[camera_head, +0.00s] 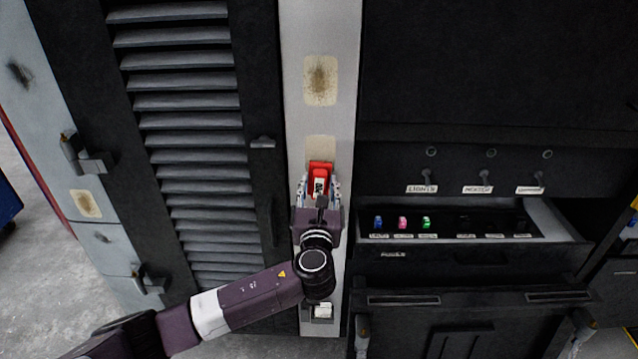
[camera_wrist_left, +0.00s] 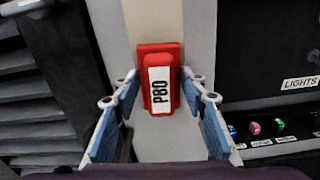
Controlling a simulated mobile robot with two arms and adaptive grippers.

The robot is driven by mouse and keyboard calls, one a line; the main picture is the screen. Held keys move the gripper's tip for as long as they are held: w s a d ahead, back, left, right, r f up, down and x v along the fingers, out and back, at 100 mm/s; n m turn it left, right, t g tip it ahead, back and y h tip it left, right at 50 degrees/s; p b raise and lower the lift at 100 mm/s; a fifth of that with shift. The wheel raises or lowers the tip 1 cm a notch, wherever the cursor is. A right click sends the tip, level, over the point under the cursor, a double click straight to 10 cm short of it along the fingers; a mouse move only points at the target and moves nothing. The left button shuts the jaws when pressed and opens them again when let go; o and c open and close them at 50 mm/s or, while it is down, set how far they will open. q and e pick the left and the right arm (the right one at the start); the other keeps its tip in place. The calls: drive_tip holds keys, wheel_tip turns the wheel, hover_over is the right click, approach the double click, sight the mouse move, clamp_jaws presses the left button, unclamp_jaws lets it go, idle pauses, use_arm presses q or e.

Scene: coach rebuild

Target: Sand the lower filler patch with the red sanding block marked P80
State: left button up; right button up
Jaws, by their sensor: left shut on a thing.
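The red sanding block (camera_head: 320,169) is in my left gripper (camera_head: 320,188), in front of the pale vertical panel. In the left wrist view the block (camera_wrist_left: 173,60) shows its white P80 label, between the fingers of my left gripper (camera_wrist_left: 158,92). The lower filler patch (camera_head: 320,147) is a beige area just above the block, and its lower part is hidden behind the block. It also shows in the left wrist view (camera_wrist_left: 154,22). Whether the block touches the panel I cannot tell. The right gripper is not in view.
An upper filler patch (camera_head: 320,80) with a brown stain is higher on the panel. A louvred dark door (camera_head: 190,140) stands to the left. An open drawer (camera_head: 545,220) with coloured fuses juts out at the right, below labelled switches (camera_head: 487,180).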

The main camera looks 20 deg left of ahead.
use_arm(q)
drive_tip(key=shift+s, duration=0.1)
drive_tip(key=shift+s+d+r+p, duration=0.1)
drive_tip(key=shift+s+d+p, duration=0.1)
drive_tip(key=shift+s+p, duration=0.45)
drive_tip(key=p+v, duration=0.1)
drive_tip(key=v, duration=0.1)
drive_tip(key=shift+s+d, duration=0.1)
drive_tip(key=shift+s, duration=0.25)
drive_tip(key=shift+p+v, duration=0.4)
drive_tip(key=shift+v, duration=0.45)
drive_tip(key=p+v, duration=0.1)
drive_tip(key=v, duration=0.2)
drive_tip(key=shift+s, duration=0.1)
